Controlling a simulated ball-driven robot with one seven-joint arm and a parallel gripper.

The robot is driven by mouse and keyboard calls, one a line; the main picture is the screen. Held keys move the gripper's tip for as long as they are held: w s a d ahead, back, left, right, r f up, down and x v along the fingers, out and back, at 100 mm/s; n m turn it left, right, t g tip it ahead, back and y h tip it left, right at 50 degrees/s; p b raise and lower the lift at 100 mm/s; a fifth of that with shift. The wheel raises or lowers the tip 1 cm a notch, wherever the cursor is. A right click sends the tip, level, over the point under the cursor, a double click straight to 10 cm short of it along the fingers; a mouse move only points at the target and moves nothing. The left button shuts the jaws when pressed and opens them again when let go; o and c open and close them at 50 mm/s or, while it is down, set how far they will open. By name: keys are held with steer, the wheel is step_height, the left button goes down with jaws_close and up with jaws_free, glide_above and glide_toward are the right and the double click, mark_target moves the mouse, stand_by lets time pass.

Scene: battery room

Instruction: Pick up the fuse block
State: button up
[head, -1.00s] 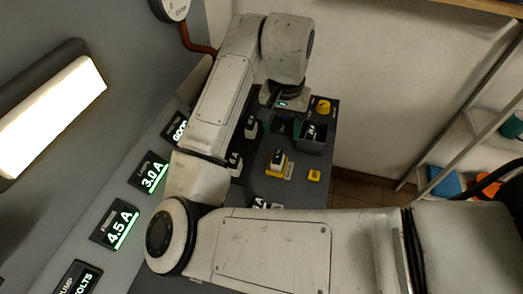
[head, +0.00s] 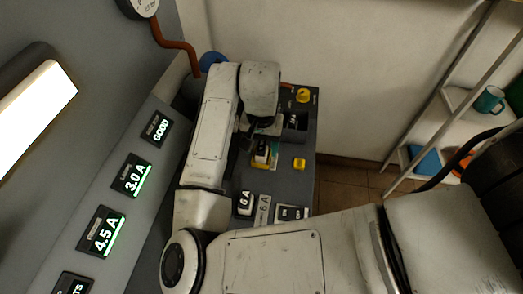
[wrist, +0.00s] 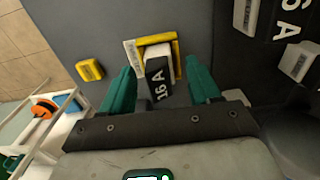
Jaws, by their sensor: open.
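A fuse block (wrist: 157,75) with white sides and a black face marked 16 A sits in a yellow frame (wrist: 133,60) on the dark panel. In the head view the block (head: 262,152) is partly hidden by my wrist. My gripper (wrist: 160,68) has two green fingers, spread open, one on each side of the block's near part. Nothing is held. Whether a finger touches the block I cannot tell.
Other blocks stand on the panel (head: 280,180), one marked 6 A (head: 245,203) and one at the near edge (head: 290,213). A yellow button (head: 299,164) is to the right. A dark bin (head: 296,134) holds another block. A shelf (head: 455,125) stands at right.

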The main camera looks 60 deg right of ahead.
steer(key=shift+f, duration=0.15)
jaws_close()
stand_by(0.5)
